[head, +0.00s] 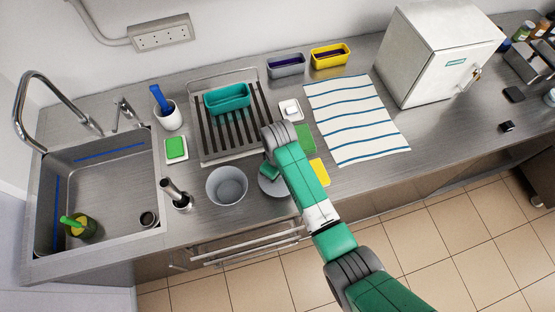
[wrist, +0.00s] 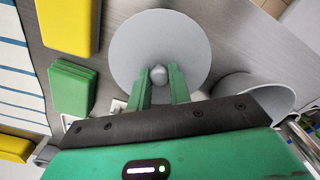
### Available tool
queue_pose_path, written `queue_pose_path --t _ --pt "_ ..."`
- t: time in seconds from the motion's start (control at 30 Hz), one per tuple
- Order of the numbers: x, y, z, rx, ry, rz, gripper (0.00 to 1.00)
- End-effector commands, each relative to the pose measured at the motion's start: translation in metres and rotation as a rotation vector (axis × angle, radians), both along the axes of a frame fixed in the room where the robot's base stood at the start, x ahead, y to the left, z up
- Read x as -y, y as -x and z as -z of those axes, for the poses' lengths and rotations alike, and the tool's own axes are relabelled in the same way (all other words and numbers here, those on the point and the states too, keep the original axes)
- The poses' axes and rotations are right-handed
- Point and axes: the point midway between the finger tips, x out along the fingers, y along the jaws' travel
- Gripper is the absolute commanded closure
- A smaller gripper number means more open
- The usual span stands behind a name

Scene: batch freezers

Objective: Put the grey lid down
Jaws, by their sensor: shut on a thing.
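The grey lid (wrist: 160,38) is a round flat disc with a small knob at its middle. My gripper (wrist: 160,74) is shut on this knob, one green finger on each side. In the head view the lid (head: 276,190) is partly hidden under my gripper (head: 268,173), over the front of the counter just right of a grey bowl (head: 227,187). The bowl is open at the top and looks empty. It also shows at the right of the wrist view (wrist: 262,91). I cannot tell whether the lid touches the counter.
Right of the lid lie a yellow piece (head: 320,172) and a green stack (head: 305,138). Behind is a drying rack (head: 205,156) with a teal bin (head: 227,97). A striped towel (head: 356,115) lies to the right, a sink (head: 110,180) to the left. The counter's front edge is close.

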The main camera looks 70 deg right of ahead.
Motion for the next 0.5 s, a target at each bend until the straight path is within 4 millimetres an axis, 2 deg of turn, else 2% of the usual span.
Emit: queue_pose_path --t 0.07,0.1,0.23,0.5 --pt "0.006 -0.006 0.001 0.000 0.001 0.000 1.00" --pt "0.004 -0.004 0.012 -0.003 -0.002 0.001 1.00" --pt "0.004 -0.004 0.032 -0.003 -0.001 0.001 1.00" --pt "0.004 -0.004 0.035 0.000 0.001 0.000 1.00"
